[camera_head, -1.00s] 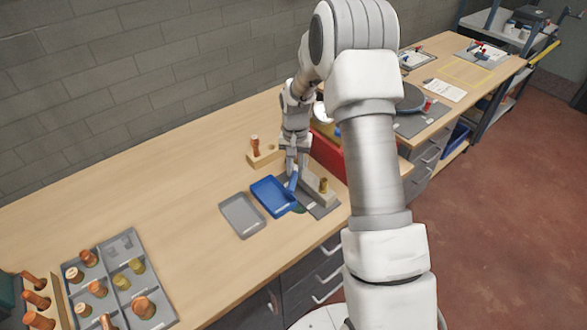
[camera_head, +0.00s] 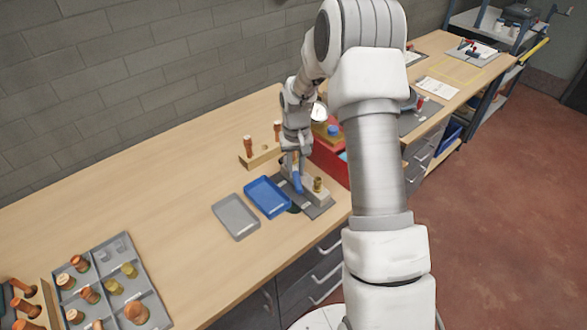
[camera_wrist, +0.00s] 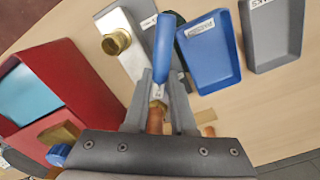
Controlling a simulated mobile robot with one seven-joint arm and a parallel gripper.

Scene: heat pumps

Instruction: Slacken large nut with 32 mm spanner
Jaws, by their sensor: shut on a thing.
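My gripper (camera_wrist: 159,82) is shut on the spanner (camera_wrist: 166,48), which has a blue handle and a metal part between my fingers. In the head view my gripper (camera_head: 295,158) is low over the grey mat, and the blue handle (camera_head: 297,182) shows beneath it. A light metal block (camera_wrist: 131,64) with a brass fitting, the likely large nut (camera_wrist: 117,42), lies just left of the handle; in the head view the brass fitting (camera_head: 318,184) stands right of the spanner. The spanner's jaw is not clear, and I cannot tell whether it touches a nut.
A blue tray (camera_head: 267,210) and a grey tray (camera_head: 216,211) lie left of the mat. A red box (camera_head: 333,166) stands close on the right. A wooden rack (camera_head: 262,162) with copper pieces is behind. A parts tray (camera_head: 153,292) is front left. The bench between is clear.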

